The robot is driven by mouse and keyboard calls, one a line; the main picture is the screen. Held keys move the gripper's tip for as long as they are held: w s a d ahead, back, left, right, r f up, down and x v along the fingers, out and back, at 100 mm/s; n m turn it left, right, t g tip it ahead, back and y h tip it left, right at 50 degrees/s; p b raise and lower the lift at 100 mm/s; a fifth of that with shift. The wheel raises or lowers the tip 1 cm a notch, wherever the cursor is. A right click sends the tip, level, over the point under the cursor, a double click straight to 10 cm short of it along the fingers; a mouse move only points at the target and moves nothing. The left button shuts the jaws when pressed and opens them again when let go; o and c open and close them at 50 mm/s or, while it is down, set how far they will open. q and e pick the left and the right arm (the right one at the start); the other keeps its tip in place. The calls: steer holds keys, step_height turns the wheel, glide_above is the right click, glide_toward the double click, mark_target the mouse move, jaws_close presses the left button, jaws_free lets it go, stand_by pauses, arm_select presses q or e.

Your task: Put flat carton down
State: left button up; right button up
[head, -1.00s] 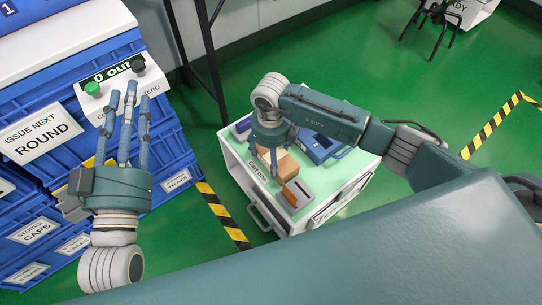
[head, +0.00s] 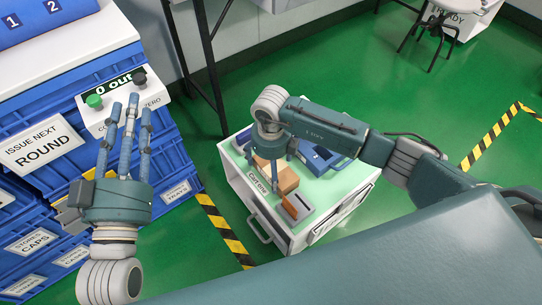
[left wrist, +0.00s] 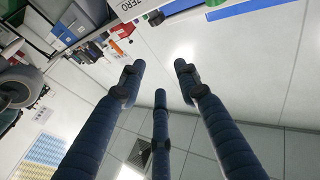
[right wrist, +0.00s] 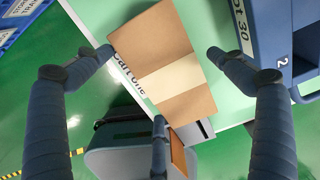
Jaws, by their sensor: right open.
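The carton (head: 284,180) is a small brown box shape with a pale band. It lies on the pale green top of the cart (head: 338,196), whose front edge reads "Cart One". The right wrist view also shows the carton (right wrist: 165,65). My right gripper (right wrist: 160,76) is open over the carton, with its fingers spread and gaps visible beside the two side fingers. The third finger is close to the carton's near edge; I cannot tell whether it touches. My left gripper (head: 131,104) is open and empty, fingers pointing up, in front of the blue crates at the left.
A blue case (head: 318,158) sits behind the carton on the cart, and a grey device with an orange-brown part (head: 297,206) sits in front. Labelled blue crates (head: 90,170) fill the left. A dark stand (head: 205,60) rises behind.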

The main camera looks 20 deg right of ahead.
step_height(320, 180, up, 6)
steer(key=shift+f+p, duration=0.1)
steer(key=shift+p, duration=0.85)
arm_select(q)
steer(key=s+a+f+g+y, duration=0.1)
steer(key=f+g, duration=0.3)
steer(key=f, duration=0.5)
steer(key=s+a+f+g+y+p, duration=0.1)
steer(key=s+a+f+g+y, duration=0.1)
steer(key=f, duration=0.8)
steer(key=s+a+g, duration=0.1)
steer(key=s+g, duration=0.1)
steer(key=g, duration=0.1)
steer(key=shift+s+g+p, duration=0.3)
steer(key=shift+s, duration=0.05)
arm_select(e)
step_height(320, 180, up, 6)
